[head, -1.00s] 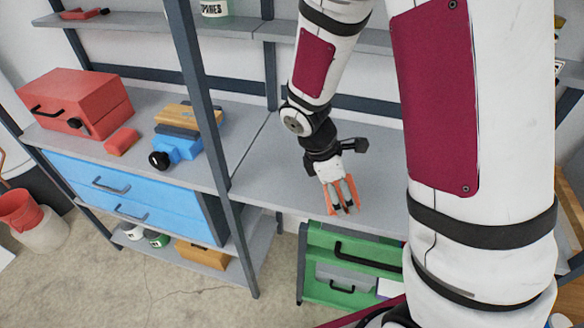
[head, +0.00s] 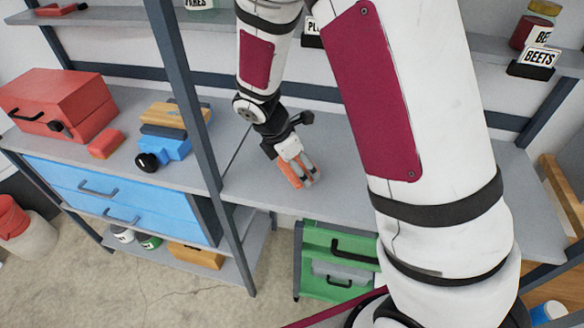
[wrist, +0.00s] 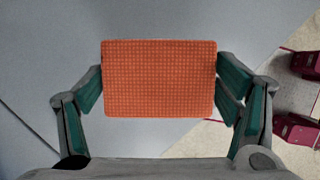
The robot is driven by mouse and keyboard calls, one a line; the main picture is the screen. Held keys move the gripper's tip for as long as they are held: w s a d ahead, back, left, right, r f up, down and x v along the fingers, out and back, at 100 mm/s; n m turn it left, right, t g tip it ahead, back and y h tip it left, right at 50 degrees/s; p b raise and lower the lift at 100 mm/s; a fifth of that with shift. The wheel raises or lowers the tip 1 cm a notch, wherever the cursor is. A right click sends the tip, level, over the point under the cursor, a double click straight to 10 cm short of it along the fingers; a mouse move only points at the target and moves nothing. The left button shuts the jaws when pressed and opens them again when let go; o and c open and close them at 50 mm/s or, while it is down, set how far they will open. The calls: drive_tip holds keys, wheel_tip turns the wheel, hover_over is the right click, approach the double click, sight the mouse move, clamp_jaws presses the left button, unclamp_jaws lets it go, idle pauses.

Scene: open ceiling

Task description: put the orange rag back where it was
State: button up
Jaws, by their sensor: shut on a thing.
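The orange rag (wrist: 159,79) is a flat, textured rectangle held between the two fingers of my gripper (wrist: 160,85) in the wrist view. Its left and right edges touch the fingers. In the head view my gripper (head: 301,181) points down over the grey workbench top (head: 345,192), near its front edge. The orange of the rag also shows there beside the fingers. Whether the rag touches the bench top or hangs just above it, I cannot tell.
An upright post (head: 187,95) stands left of my gripper. Beyond it are a red toolbox (head: 60,105), a small red block (head: 105,144) and a blue vise-like tool (head: 170,150). Green drawers (head: 335,262) stand below the bench. The bench around my gripper is clear.

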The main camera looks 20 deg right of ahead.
drive_tip(key=shift+w+a+f, duration=0.1)
drive_tip(key=shift+w+a, duration=0.1)
drive_tip(key=shift+w, duration=0.4)
drive_tip(key=shift+w+a+f, duration=0.1)
drive_tip(key=shift+w+a, duration=0.1)
drive_tip(key=shift+w, duration=0.35)
drive_tip(key=shift+f, duration=1.65)
drive_tip(key=shift+f, duration=0.15)
drive_tip(key=o, duration=1)
drive_tip(key=shift+o, duration=0.2)
